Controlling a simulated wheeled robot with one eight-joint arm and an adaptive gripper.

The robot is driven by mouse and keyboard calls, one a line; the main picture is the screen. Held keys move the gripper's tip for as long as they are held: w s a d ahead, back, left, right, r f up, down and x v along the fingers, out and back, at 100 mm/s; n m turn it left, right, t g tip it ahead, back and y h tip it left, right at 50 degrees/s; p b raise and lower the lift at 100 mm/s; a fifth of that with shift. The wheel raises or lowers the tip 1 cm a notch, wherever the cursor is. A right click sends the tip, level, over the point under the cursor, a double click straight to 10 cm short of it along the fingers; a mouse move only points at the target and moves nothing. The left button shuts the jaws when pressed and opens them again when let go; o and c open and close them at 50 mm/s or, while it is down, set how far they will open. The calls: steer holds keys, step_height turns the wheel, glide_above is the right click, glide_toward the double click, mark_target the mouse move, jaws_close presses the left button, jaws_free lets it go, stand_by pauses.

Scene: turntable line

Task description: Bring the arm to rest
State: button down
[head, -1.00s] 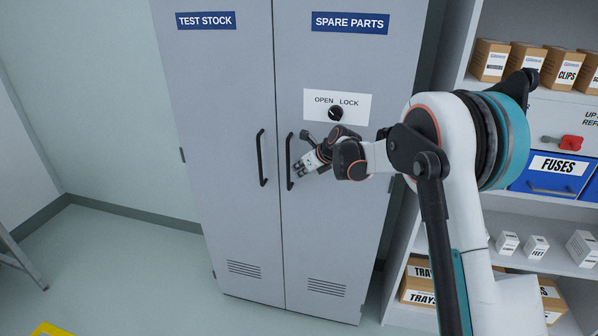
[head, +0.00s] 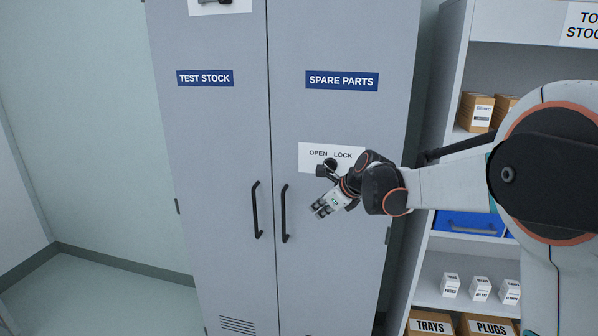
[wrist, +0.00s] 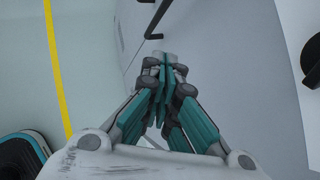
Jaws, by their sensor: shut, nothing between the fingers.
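My gripper (head: 322,208) is shut and empty in front of the right door of the grey cabinet (head: 225,140), just right of that door's black handle (head: 284,214). Its closed fingers (wrist: 166,72) also show in the wrist view, pointing toward the cabinet front. My arm reaches in from the right and is bent at the elbow. Both cabinet doors look closed. The lock plate (head: 312,155), marked OPEN and LOCK, is above my gripper, and its dark knob is partly hidden by my wrist.
The left door has a black handle (head: 256,209). A shelf unit on the right holds brown cartons (head: 476,112), a blue bin (head: 468,222) and small white boxes (head: 481,289), close behind my arm. Open floor (head: 100,300) lies to the left.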

steer(key=s+d+r+n+h, duration=0.1)
steer(key=s+d+r+n, duration=0.2)
steer(key=s+n, duration=0.5)
steer(key=s+d+r+n+h, duration=0.2)
steer(key=s+d+r+n, duration=0.15)
steer(key=s, duration=0.85)
steer(key=s+d+f+n+h, duration=0.1)
steer(key=s+d+f+n, duration=0.2)
steer(key=s+n, duration=0.3)
steer(key=s+d+f+n+h, duration=0.1)
steer(key=s+d+f+n, duration=0.2)
steer(key=s+n, duration=0.4)
steer(key=s, duration=0.7)
steer(key=shift+s+d+f+t+h, duration=0.2)
steer(key=shift+s+t+h, duration=0.1)
steer(key=shift+s, duration=0.1)
